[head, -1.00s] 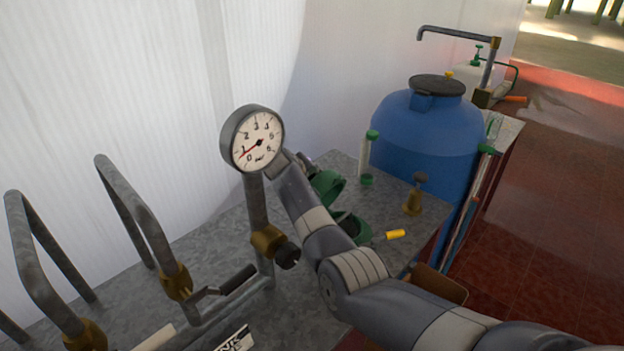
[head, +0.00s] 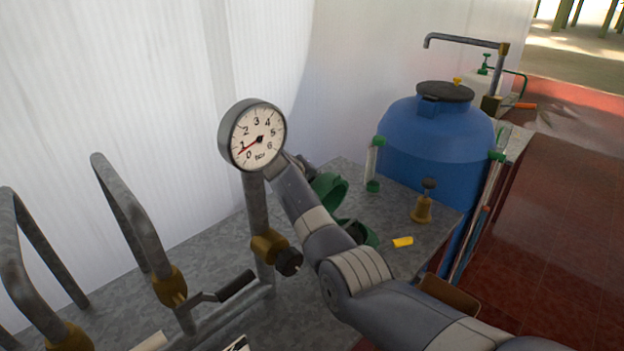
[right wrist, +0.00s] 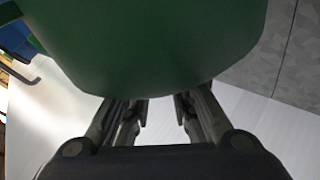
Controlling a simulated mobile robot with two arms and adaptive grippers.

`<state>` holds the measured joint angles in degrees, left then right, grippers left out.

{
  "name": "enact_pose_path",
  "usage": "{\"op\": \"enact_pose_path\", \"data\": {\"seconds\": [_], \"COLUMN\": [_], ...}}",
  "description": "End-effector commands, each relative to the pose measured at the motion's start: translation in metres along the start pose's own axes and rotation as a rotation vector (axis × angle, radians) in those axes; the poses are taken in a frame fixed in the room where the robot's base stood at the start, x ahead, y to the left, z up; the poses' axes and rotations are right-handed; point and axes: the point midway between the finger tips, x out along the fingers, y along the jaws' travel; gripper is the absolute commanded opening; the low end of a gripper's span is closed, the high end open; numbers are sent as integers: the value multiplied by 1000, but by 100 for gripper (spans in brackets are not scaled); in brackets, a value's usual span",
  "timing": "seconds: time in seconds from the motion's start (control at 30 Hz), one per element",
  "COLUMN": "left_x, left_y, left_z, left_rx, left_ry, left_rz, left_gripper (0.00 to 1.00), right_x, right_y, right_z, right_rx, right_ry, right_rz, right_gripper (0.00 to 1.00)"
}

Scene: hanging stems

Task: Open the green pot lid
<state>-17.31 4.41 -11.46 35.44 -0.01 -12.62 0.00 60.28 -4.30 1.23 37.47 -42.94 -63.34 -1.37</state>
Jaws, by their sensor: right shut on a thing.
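The green pot (head: 368,234) stands on the grey bench, partly hidden behind my right arm. Its green lid (head: 332,188) is raised and tilted up above the pot, also partly covered by the arm. In the right wrist view a large green surface, which I take for the lid (right wrist: 160,45), fills the top. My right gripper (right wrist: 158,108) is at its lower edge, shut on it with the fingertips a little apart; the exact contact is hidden. In the head view the right hand is mostly hidden behind the gauge. My left gripper is not in view.
A pressure gauge (head: 256,138) on a pipe stands close to my right forearm. Bent metal pipes (head: 130,215) rise at left. A brass bell-like piece (head: 423,205), a yellow piece (head: 402,242) and a blue barrel (head: 430,140) are at right. A white wall is behind.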

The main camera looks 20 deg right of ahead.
Motion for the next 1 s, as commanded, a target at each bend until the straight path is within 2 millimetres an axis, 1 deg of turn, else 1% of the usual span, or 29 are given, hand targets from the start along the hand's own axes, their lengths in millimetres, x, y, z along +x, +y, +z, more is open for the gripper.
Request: {"op": "enact_pose_path", "data": {"seconds": [0.03, 0.57, 0.6, 0.67, 0.7, 0.9, 0.93, 1.0], "left_x": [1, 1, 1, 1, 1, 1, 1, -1], "left_y": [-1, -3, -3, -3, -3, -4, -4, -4], "left_z": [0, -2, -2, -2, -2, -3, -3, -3], "left_rx": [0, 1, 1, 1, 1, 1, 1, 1], "left_ry": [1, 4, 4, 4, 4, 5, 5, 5], "left_rz": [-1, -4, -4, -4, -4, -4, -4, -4], "left_gripper": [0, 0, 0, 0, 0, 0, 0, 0], "right_x": [2, 2, 2, 2, 2, 2, 2, 1], "right_y": [-19, -19, -19, -19, -19, -17, -20, -19], "right_z": [8, 8, 8, 8, 8, 7, 8, 8], "right_rx": [-1, -1, -1, -1, -1, -2, -1, -2], "right_ry": [-14, -16, -16, -16, -16, -13, -17, -17], "right_rz": [-31, -31, -32, -32, -32, -29, -33, -33], "right_gripper": [0, 0, 29, 43, 46, 46, 46, 46]}}
